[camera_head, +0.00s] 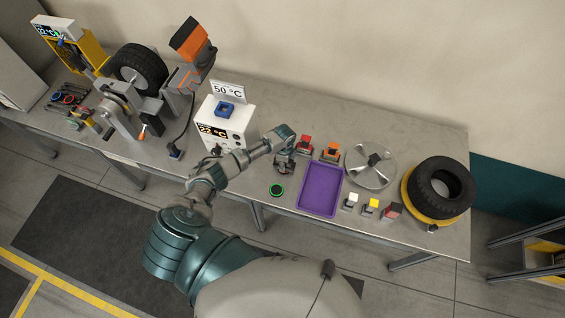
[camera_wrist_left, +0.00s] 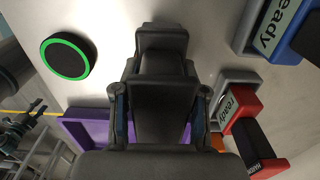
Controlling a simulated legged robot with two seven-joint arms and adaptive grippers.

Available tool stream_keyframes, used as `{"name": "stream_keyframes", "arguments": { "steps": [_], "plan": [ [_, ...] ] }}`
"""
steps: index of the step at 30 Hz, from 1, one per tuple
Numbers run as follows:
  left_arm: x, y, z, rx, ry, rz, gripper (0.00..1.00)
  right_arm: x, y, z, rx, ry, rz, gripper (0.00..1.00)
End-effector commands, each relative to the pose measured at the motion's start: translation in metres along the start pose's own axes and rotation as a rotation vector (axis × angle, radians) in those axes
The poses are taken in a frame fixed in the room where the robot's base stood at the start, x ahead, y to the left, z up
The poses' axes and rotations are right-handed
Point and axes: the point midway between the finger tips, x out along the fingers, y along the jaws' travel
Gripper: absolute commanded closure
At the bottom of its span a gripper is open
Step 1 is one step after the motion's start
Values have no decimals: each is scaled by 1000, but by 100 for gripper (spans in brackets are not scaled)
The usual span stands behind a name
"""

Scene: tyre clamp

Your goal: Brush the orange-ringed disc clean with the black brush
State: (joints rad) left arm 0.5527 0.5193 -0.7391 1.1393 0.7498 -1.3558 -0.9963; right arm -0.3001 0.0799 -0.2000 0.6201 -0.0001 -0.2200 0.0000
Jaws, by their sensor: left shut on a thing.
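The disc (camera_head: 276,190) is black with a green ring, not orange, and lies flat on the bench left of the purple tray. It also shows at the upper left of the left wrist view (camera_wrist_left: 68,58). My left gripper (camera_head: 285,166) is just above and right of the disc, over the bench. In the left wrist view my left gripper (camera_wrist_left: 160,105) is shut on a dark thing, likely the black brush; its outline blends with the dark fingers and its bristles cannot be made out. The gripper is apart from the disc. My right gripper is not in view.
The purple tray (camera_head: 321,190) is empty, right of the gripper. Red (camera_head: 305,145) and orange (camera_head: 331,152) blocks stand behind it. A white box reading 22 °C (camera_head: 227,122) is at the left. A round metal plate (camera_head: 371,166) and a tyre (camera_head: 441,188) are further right.

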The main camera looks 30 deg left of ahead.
Motion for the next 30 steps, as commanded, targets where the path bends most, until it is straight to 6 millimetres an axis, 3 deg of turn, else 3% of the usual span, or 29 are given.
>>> {"name": "stream_keyframes", "arguments": {
  "steps": [7,21,30],
  "plan": [
    [-7,0,-1,2,4,-2,88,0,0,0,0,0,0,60],
    [-56,0,0,1,3,-2,88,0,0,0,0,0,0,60],
    [-61,0,0,1,2,-1,88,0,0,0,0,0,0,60]
  ]
}}
